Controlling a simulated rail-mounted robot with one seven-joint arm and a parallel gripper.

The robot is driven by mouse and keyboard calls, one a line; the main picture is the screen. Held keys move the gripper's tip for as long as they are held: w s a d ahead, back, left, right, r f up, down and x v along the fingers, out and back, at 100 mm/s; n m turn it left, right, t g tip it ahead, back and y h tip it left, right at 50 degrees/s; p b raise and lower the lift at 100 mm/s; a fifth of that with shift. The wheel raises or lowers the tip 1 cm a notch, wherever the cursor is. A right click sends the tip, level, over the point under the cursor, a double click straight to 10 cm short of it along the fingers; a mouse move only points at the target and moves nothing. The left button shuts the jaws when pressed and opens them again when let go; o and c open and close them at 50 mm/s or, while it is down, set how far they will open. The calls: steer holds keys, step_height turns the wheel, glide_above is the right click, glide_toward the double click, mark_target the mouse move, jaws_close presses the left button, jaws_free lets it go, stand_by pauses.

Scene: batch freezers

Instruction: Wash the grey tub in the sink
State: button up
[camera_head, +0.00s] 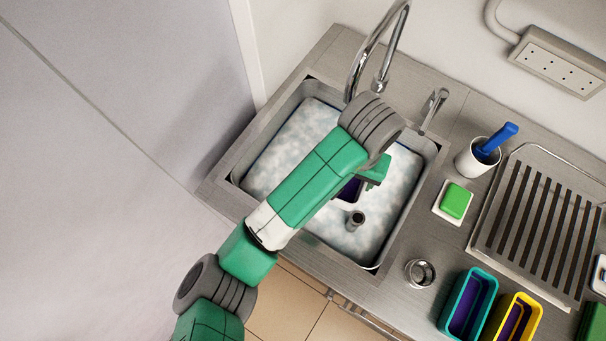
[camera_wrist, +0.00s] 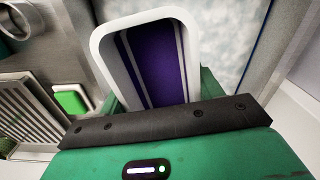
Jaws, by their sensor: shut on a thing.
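The grey tub shows in the wrist view (camera_wrist: 107,47) with a pale rim and a purple, striped inside. My gripper (camera_wrist: 158,95) is shut on it, with green fingers at its near end. In the head view my gripper (camera_head: 374,174) is over the sink, and only a small part of the tub (camera_head: 349,190) shows below my arm. The steel sink (camera_head: 432,152) holds white, foamy water (camera_head: 305,135). I cannot tell whether the tub touches the water.
A short upright pipe (camera_head: 355,219) stands in the sink. The tap (camera_head: 362,65) arches over its back edge. At right are a green sponge (camera_head: 456,201), a brush cup (camera_head: 473,160), a slatted rack (camera_head: 535,225), a metal cup (camera_head: 420,272), a teal tub (camera_head: 447,309) and a yellow tub (camera_head: 536,317).

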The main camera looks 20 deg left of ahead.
steer(key=shift+a, duration=0.2)
steer(key=shift+d+r+p, duration=0.15)
steer(key=shift+d+p, duration=1.15)
steer(key=shift+d, duration=0.5)
steer(key=shift+a+p, duration=0.65)
steer(key=shift+a, duration=1.1)
steer(key=shift+d+p, duration=0.75)
steer(key=shift+d, duration=0.15)
steer(key=shift+a+p, duration=0.95)
steer(key=shift+p, duration=0.3)
